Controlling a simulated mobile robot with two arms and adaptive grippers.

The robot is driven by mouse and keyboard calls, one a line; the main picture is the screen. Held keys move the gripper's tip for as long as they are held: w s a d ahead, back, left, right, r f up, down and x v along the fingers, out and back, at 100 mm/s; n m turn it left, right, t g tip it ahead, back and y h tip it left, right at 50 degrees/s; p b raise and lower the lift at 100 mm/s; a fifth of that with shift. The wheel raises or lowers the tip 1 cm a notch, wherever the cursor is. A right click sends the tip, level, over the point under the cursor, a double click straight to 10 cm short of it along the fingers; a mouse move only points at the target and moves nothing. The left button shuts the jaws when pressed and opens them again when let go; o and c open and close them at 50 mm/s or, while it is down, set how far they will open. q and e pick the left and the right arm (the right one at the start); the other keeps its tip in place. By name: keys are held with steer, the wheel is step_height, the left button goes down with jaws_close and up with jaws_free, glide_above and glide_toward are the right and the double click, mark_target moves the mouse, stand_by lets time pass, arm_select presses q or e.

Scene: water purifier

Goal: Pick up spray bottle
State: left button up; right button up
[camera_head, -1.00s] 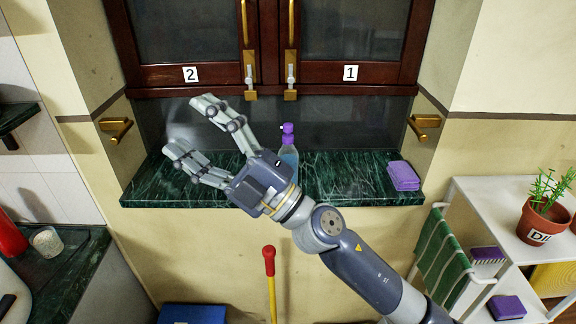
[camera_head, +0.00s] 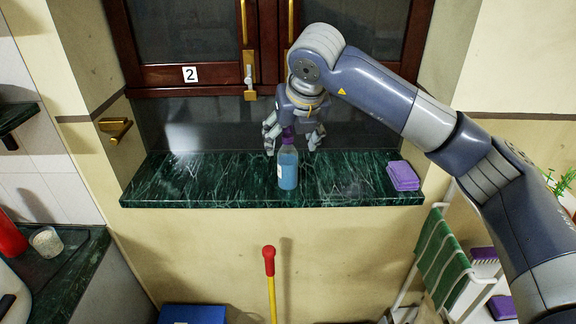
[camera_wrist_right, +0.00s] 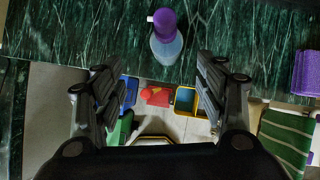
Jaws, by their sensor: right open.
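The spray bottle (camera_head: 287,168) stands upright on the green marble ledge (camera_head: 215,182). It has a purple top and blue liquid inside. My right gripper (camera_head: 293,141) points down from above, around or just behind the bottle's top; the exact depth is hard to tell. In the right wrist view the bottle (camera_wrist_right: 166,44) is seen from above, beyond the gap between the open fingers (camera_wrist_right: 158,85). The fingers do not appear to touch it. My left gripper is not in view.
Purple sponges (camera_head: 403,176) lie at the ledge's right end. The cabinet doors (camera_head: 185,35) rise behind the ledge. A red and yellow handle (camera_head: 269,262) stands in front. The ledge's left half is clear.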

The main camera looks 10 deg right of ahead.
mark_target(290, 155)
steer(key=x, duration=0.2)
steer(key=d+p+x, duration=0.1)
steer(key=x, duration=0.2)
steer(key=shift+w+f, duration=0.1)
steer(key=shift+w, duration=0.2)
steer(key=shift+w+f+p, duration=0.1)
steer(key=shift+f+p, duration=0.15)
steer(key=shift+p, duration=0.25)
steer(key=p+x, duration=0.1)
steer(key=x, duration=0.2)
steer(key=shift+f+p, duration=0.3)
steer(key=shift+w+f, duration=0.35)
steer(key=shift+f, duration=0.1)
steer(key=c, duration=1.3)
